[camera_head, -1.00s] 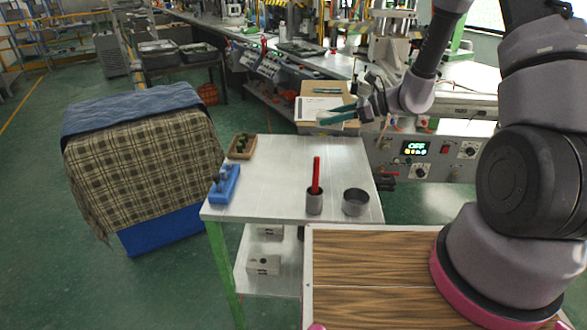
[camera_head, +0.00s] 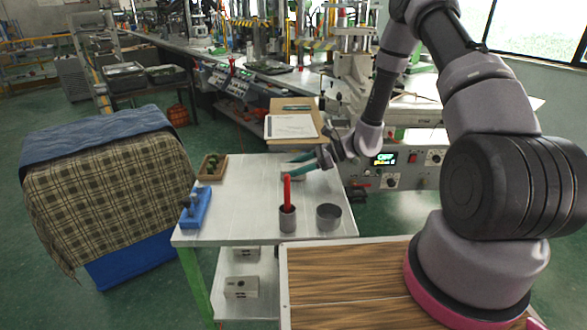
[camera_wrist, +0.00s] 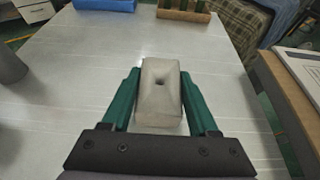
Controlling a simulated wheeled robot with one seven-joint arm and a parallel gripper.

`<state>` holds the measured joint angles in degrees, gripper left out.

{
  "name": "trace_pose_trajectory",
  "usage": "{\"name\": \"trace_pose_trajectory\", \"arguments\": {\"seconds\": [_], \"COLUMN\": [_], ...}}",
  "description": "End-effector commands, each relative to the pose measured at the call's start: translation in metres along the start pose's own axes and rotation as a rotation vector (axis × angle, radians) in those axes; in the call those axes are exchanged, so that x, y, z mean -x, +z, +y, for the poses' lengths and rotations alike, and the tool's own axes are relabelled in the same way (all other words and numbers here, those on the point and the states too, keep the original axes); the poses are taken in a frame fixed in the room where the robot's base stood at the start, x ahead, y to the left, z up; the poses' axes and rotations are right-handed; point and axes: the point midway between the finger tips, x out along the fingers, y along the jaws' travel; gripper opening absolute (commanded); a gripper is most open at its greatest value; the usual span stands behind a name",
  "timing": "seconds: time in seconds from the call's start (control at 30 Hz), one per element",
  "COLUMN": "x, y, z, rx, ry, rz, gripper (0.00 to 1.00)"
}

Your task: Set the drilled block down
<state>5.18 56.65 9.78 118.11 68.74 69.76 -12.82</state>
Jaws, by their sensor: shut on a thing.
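The drilled block (camera_wrist: 160,104) is a pale grey block with a dark hole in its top. My gripper (camera_wrist: 160,78) has its two green fingers on either side of the block and is shut on it. In the head view, my gripper (camera_head: 300,165) is over the far right part of the metal table (camera_head: 235,215). There the block is mostly hidden behind the fingers and the red stick. It is low over the table top, and I cannot tell whether it touches.
A dark cup (camera_head: 287,220) with a red stick (camera_head: 287,192) and an open grey bowl (camera_head: 328,217) stand near the front. A blue stand (camera_head: 196,210) and a brown tray (camera_head: 212,167) are at the left. A clipboard (camera_head: 291,127) lies behind. The table's middle is clear.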

Motion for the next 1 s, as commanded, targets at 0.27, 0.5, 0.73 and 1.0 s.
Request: {"name": "trace_pose_trajectory", "arguments": {"seconds": [0.27, 0.5, 0.73, 1.0], "x": [-0.001, -0.001, 0.000, 0.038], "y": [-0.001, -0.002, 0.000, 0.001], "z": [-0.001, -0.001, -0.001, -0.002], "rx": [0.001, 0.001, 0.002, 0.002], "ry": [-0.001, -0.001, -0.001, -0.005], "rz": [-0.001, 0.000, 0.000, 0.000], "gripper": [0.00, 0.90, 0.90, 0.90]}}
